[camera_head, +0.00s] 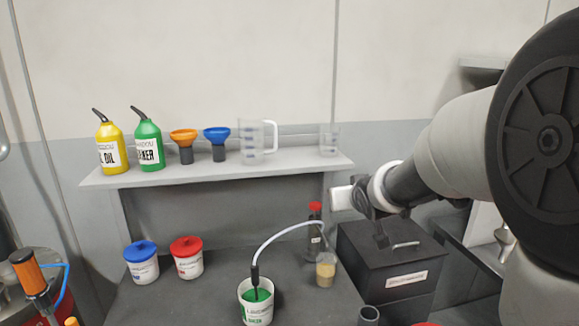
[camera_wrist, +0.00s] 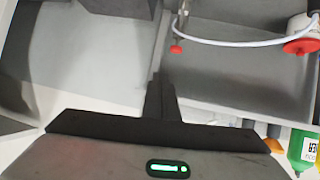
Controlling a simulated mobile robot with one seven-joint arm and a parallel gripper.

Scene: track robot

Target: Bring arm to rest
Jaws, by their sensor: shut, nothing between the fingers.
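My arm reaches in from the right in the head view.
The black box (camera_head: 395,285) stands beside a red-capped bottle (camera_head: 315,225) and a small beaker (camera_head: 326,270). A white tube (camera_head: 290,230) arches to an open container with green contents (camera_head: 256,303). Blue-lidded (camera_head: 142,265) and red-lidded tubs (camera_head: 187,261) stand left. A shelf (camera_head: 215,174) holds bottles, funnels and jugs.

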